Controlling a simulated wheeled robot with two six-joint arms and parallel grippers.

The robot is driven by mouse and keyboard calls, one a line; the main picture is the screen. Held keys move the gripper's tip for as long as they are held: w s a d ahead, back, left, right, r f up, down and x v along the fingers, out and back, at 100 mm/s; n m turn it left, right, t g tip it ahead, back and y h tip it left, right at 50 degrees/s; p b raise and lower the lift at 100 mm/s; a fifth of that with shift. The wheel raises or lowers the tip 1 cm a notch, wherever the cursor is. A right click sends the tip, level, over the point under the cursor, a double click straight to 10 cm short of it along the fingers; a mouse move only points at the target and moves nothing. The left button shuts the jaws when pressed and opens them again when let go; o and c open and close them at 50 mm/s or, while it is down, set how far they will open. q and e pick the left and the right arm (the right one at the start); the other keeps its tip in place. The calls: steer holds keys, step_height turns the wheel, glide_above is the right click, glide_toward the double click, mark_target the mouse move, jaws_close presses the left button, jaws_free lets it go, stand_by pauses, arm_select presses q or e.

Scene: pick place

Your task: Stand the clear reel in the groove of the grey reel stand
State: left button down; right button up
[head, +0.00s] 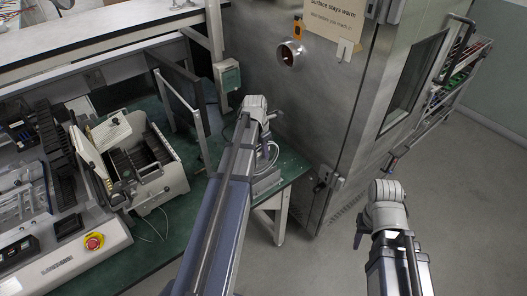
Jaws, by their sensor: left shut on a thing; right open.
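My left gripper (266,138) is over the right end of the green bench, mostly hidden behind its own wrist. It is shut on the clear reel (273,155), whose thin curved rim shows just below the wrist. The grey reel stand (267,184) is on the bench directly below the reel, near the bench's right edge. My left arm hides part of the reel and stand. I cannot tell whether the reel touches the groove. My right gripper (360,238) is open and empty, above the floor to the right of the bench.
A steel cabinet (325,120) with a warm-surface sign stands just behind and right of the bench (160,255). A cream machine with slots (150,165) and a console with a red button (94,241) are on the left. The floor at the right is clear.

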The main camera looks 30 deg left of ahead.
mark_target(264, 167)
arm_select(q)
steer(key=shift+f, duration=0.1)
stand_by(0.3)
steer(key=shift+f+b, duration=1.75)
steer(key=shift+b, duration=0.1)
steer(key=shift+f+b, duration=0.4)
steer(key=shift+f+b, duration=1.05)
steer(key=shift+f+b, duration=0.45)
steer(key=shift+f+b, duration=0.35)
steer(key=shift+f, duration=0.15)
steer(key=c, duration=0.8)
jaws_free()
